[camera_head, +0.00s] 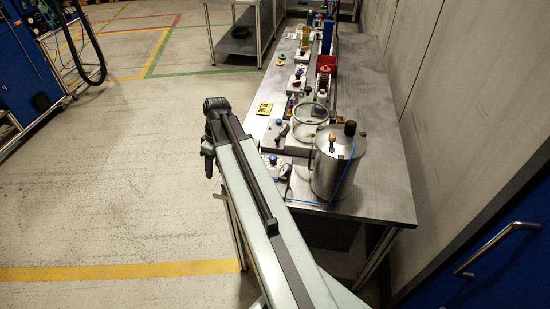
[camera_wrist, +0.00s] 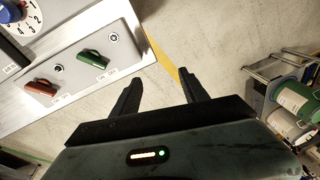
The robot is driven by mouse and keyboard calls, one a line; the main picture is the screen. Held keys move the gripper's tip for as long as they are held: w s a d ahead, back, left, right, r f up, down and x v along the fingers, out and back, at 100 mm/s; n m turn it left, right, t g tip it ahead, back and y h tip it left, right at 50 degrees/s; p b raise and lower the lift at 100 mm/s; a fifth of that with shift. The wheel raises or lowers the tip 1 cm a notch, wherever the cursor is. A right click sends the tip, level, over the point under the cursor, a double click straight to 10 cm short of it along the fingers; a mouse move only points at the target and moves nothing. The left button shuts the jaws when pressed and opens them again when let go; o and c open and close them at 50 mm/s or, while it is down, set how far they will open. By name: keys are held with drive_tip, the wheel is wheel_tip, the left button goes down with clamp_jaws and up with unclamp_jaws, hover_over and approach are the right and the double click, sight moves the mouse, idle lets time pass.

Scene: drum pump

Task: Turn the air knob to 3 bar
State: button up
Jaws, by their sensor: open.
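The air knob is most likely the blue knob (camera_wrist: 10,8), cut off at the top left corner of the wrist view. A white dial with numbers 1 to 4 (camera_wrist: 26,22) lies beside it; its pointer setting cannot be read. My gripper (camera_wrist: 160,92) is open and empty, with its two dark fingers apart over bare floor, right of and below the panel and touching nothing. In the head view, the end of my arm (camera_head: 209,150) hangs left of the table edge. A small blue spot (camera_head: 272,158) on the table may be the same knob.
The grey panel (camera_wrist: 80,60) also carries a red lever (camera_wrist: 40,87), a green lever (camera_wrist: 92,59) and small round fittings. A steel drum (camera_head: 338,165) and a glass vessel (camera_head: 310,122) stand on the table (camera_head: 382,180). The floor left of the table is clear.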

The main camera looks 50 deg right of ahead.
drive_tip(key=s+d+f+n+t+b, duration=0.1)
drive_tip(key=s+d+n, duration=0.2)
drive_tip(key=d, duration=1.4)
drive_tip(key=n+t+y, duration=0.1)
drive_tip(key=n+t, duration=0.1)
approach(273, 157)
drive_tip(key=b+x, duration=0.7)
drive_tip(key=x, duration=0.1)
drive_tip(key=shift+d+f+b, duration=0.1)
drive_tip(key=shift+d+b, duration=0.05)
drive_tip(key=shift+b, duration=0.15)
drive_tip(key=shift+w+a+f+b, duration=0.2)
drive_tip(key=shift+f+b, duration=0.2)
drive_tip(key=shift+r, duration=0.1)
clamp_jaws()
drive_tip(key=shift+d+r, duration=0.1)
drive_tip(key=shift+d, duration=0.15)
drive_tip(key=shift+a, duration=0.2)
